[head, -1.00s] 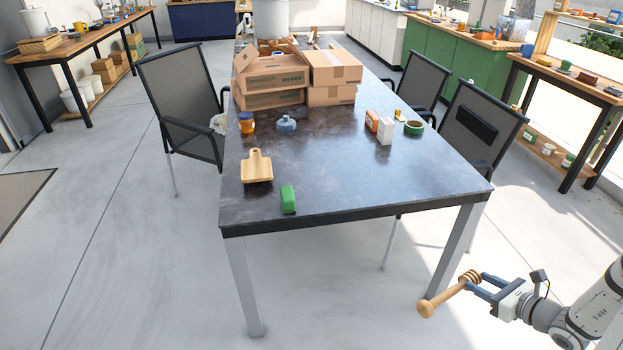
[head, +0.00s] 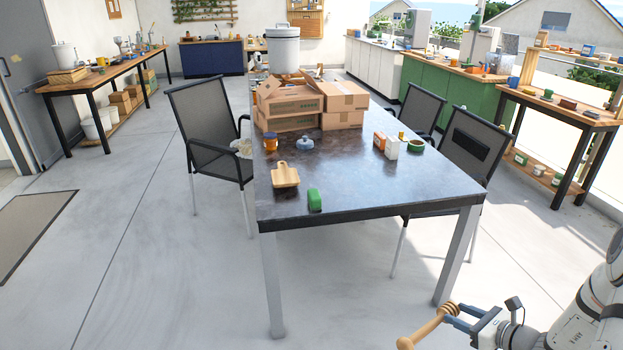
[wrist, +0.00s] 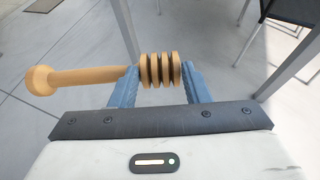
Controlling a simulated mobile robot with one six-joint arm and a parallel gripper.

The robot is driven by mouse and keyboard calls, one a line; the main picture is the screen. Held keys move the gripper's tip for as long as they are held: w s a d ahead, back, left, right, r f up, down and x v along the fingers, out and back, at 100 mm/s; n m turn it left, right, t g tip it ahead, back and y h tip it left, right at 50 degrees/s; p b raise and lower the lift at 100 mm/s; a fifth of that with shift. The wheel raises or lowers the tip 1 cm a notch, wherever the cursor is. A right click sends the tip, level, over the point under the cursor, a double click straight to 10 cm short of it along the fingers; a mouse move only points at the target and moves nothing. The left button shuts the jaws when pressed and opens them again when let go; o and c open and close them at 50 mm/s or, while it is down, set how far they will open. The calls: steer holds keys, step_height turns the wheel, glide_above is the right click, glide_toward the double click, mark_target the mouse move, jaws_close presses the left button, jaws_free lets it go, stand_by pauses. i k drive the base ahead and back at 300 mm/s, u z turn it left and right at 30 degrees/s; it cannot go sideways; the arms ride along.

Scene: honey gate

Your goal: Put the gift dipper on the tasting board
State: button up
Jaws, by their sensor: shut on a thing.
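A wooden honey dipper (head: 428,326) is held in my gripper (head: 450,315) at the lower right of the head view, out over the floor in front of the table. In the wrist view the dipper (wrist: 85,77) lies crosswise, its ridged head between the two blue fingers of my gripper (wrist: 160,80) and its knobbed handle end pointing left. A small wooden board with a handle (head: 285,176), which looks like the tasting board, lies on the near left part of the dark table (head: 365,190). The board's top looks bare.
A green block (head: 314,200) lies close to the board, near the table's front edge. An orange-brown jar (head: 270,142), a blue-grey lidded pot (head: 304,143), small boxes (head: 391,147) and cardboard boxes (head: 289,100) stand farther back. Chairs flank the table (head: 206,133).

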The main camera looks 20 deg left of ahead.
mark_target(286, 178)
steer(key=u, duration=0.6)
steer(key=i, duration=0.75)
steer(key=u, duration=0.1)
